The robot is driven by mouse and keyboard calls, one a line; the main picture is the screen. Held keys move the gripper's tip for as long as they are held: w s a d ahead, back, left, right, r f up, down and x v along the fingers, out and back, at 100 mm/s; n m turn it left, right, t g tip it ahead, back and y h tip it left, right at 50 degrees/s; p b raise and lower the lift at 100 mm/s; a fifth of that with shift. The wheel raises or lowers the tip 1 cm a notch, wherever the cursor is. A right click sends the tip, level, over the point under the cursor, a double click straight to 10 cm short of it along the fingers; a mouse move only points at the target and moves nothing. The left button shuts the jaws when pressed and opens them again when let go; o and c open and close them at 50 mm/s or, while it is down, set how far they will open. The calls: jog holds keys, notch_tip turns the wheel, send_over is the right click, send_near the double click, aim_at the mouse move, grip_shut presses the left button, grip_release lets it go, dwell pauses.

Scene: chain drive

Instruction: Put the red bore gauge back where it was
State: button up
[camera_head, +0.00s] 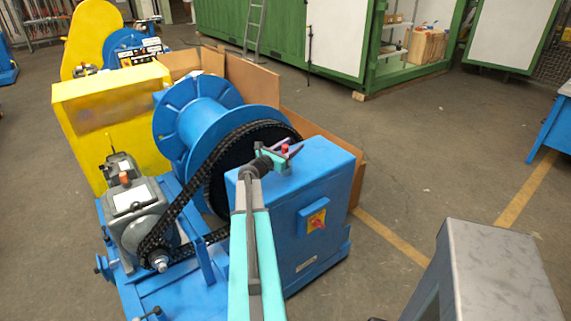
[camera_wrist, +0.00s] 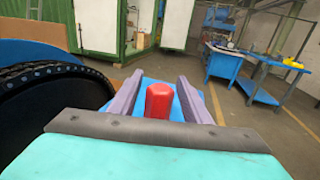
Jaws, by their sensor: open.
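The red bore gauge (camera_wrist: 158,100) stands between the two fingers of my gripper (camera_wrist: 158,92) in the wrist view, with a gap on each side. In the head view a small red bit of it (camera_head: 285,148) shows at my gripper (camera_head: 290,153), over the top of the blue cabinet (camera_head: 318,160). The gripper is open around the gauge and its fingers do not appear to press on it. The lower part of the gauge is hidden by the gripper body, so I cannot tell exactly what it rests on.
A black chain (camera_head: 185,200) runs from the large wheel beside the blue spool (camera_head: 195,115) to a grey motor unit (camera_head: 140,210), left of my arm. A grey box-like block (camera_head: 495,265) stands at the lower right. The floor right of the cabinet is largely clear.

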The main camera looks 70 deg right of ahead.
grip_shut()
dwell(1.4)
